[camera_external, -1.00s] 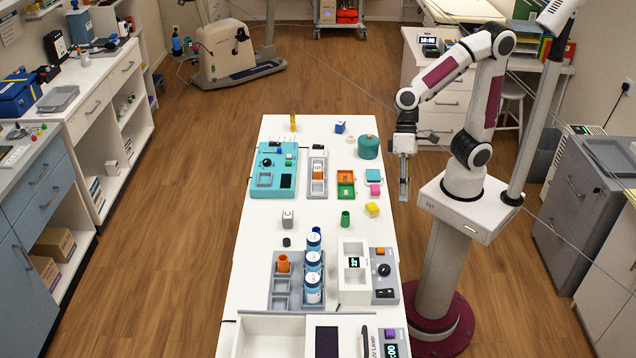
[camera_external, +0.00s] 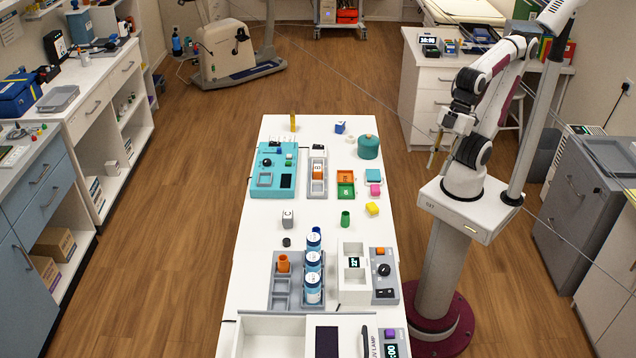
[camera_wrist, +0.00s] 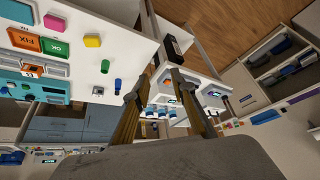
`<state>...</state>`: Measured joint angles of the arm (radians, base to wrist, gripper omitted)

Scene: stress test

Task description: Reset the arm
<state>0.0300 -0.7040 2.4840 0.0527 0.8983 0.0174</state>
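My arm is folded back above its white pedestal, to the right of the long white bench (camera_external: 330,235). My gripper (camera_external: 433,160) hangs off the bench's right side, over the floor and close to my own arm links, its fingers pointing down. In the wrist view my gripper (camera_wrist: 158,90) shows two brownish fingers standing clearly apart, with nothing held between them. The bench shows tilted behind them in that view.
The bench carries a teal device (camera_external: 272,170), a teal jar (camera_external: 368,147), a yellow cube (camera_external: 372,209), a green cylinder (camera_external: 345,219) and blue-white bottles (camera_external: 313,288). A slanted grey pole (camera_external: 540,120) stands just right of my arm. Grey cabinets (camera_external: 580,200) stand farther right.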

